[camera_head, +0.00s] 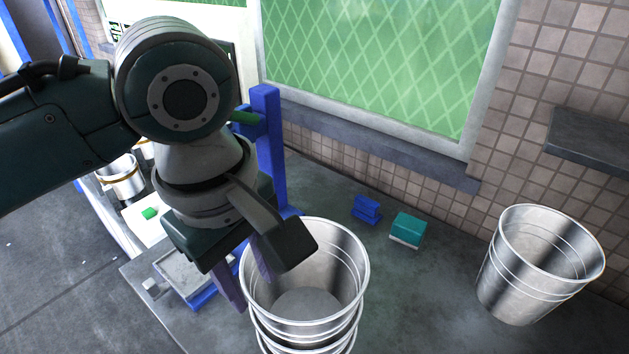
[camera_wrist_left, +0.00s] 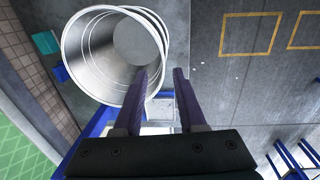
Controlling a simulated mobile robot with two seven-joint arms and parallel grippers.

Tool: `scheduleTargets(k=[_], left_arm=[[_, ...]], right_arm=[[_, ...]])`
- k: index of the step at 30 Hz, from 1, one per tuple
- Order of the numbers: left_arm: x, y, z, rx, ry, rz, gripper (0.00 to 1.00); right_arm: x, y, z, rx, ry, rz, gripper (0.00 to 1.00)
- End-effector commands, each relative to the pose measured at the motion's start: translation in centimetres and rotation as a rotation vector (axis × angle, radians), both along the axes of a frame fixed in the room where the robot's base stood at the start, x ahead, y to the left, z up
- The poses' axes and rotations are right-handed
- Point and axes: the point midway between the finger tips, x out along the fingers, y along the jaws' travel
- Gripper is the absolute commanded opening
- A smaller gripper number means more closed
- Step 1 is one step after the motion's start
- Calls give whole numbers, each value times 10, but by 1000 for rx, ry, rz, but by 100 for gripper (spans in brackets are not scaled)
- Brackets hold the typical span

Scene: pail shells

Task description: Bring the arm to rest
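My left gripper (camera_head: 248,292) is over the left rim of a stack of nested metal pails (camera_head: 335,258) on the grey counter. One purple finger appears inside the top pail and the other outside it. In the left wrist view the fingers of my left gripper (camera_wrist_left: 168,72) are spread, with a clear gap between them, and the pail (camera_wrist_left: 97,62) lies to their left and beyond. I cannot tell whether a finger touches the rim. My right gripper is not in view.
Another metal pail (camera_head: 535,265) stands at the right on the counter (camera_head: 425,310). A blue object (camera_head: 366,209) and a teal-and-white block (camera_head: 407,229) lie near the wall. A blue post (camera_head: 266,150) rises behind my gripper. A dark shelf (camera_head: 590,140) juts out at right.

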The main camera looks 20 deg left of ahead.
Motion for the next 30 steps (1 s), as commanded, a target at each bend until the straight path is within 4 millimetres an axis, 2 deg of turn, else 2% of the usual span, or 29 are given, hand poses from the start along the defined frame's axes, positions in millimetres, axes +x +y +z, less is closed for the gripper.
scheduleTargets(k=[8,11,15,17,23,30], left_arm=[[-4,-4,-2,-10,-3,-41,40],[-18,-17,-5,-38,-26,-184,40],[-47,-35,-6,-71,-121,-524,40],[-60,-35,-5,-59,-172,-672,40],[-94,-12,4,70,-267,-1033,40],[-134,36,16,269,-226,-1337,40]], right_arm=[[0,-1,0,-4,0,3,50],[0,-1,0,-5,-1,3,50],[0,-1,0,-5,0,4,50],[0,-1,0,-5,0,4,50],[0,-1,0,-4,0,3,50],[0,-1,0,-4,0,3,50]])
